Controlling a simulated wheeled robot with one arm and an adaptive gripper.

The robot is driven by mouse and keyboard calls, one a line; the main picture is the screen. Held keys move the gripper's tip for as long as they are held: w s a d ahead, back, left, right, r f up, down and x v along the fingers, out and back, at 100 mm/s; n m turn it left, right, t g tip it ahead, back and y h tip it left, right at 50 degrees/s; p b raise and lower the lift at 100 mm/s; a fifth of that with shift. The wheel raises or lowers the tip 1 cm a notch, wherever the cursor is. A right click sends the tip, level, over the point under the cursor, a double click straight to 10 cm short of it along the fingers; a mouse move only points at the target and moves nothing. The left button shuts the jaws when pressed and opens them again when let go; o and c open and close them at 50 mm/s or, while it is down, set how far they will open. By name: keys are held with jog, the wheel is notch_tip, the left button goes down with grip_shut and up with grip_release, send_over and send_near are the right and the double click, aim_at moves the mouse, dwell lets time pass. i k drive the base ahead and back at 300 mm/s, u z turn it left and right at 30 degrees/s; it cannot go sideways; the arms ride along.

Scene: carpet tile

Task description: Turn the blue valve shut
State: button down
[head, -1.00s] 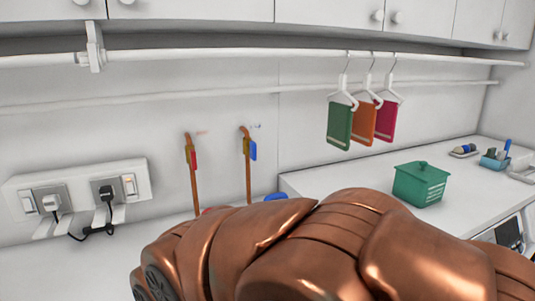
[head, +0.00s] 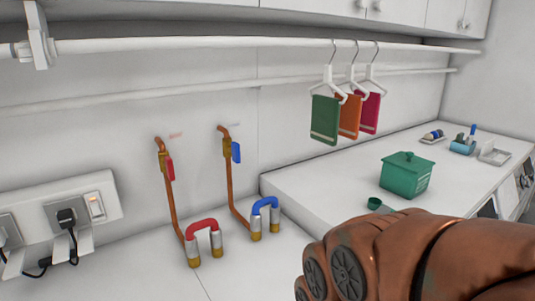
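The blue valve handle (head: 237,152) is a small flat lever on a brass body at the top of the right copper pipe (head: 231,188), against the back wall. The lever hangs downward, roughly in line with the pipe. A matching red valve handle (head: 170,168) is on the left copper pipe. My copper-coloured arm fills the lower right of the head view, to the right of and nearer than the pipes. My gripper's fingers are not visible.
Below the pipes stand a red U-shaped hose (head: 202,224) and a blue one (head: 265,202). An outlet panel (head: 60,212) is at left. Green, orange and red cloths (head: 325,118) hang from a rail.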

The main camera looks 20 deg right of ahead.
aim_at(235, 146)
jog(key=u, duration=0.05)
jog(key=k, duration=0.75)
jog(key=u, duration=0.65)
jog(key=i, duration=0.5)
jog(key=z, duration=0.05)
